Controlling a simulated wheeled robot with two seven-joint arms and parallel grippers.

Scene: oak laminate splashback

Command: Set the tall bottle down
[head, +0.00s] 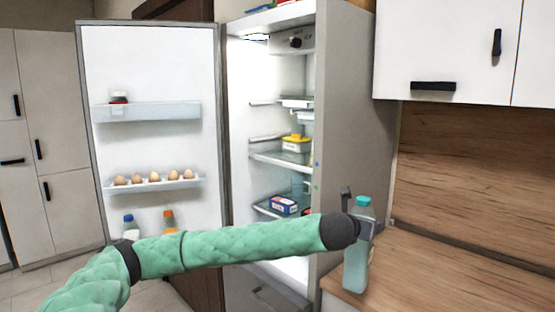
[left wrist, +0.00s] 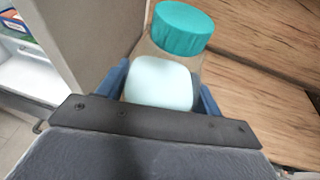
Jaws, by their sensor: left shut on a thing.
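The tall bottle (head: 356,262) is pale and translucent with a teal cap, and it stands upright at the left end of the wooden counter (head: 430,275). My left gripper (head: 362,226) comes in from the left and is shut on the bottle's upper part, below the cap. In the left wrist view the bottle (left wrist: 182,62) is between the two blue-grey fingers, with a pale rounded label or patch facing the camera. The bottle's base appears at the counter's surface, but I cannot tell whether it touches. My right gripper is in neither view.
The fridge (head: 345,120) stands open left of the counter, its door (head: 150,70) swung wide with eggs and bottles on its shelves. A wooden splashback (head: 470,165) and white wall cupboards (head: 450,45) bound the counter. The counter to the bottle's right is clear.

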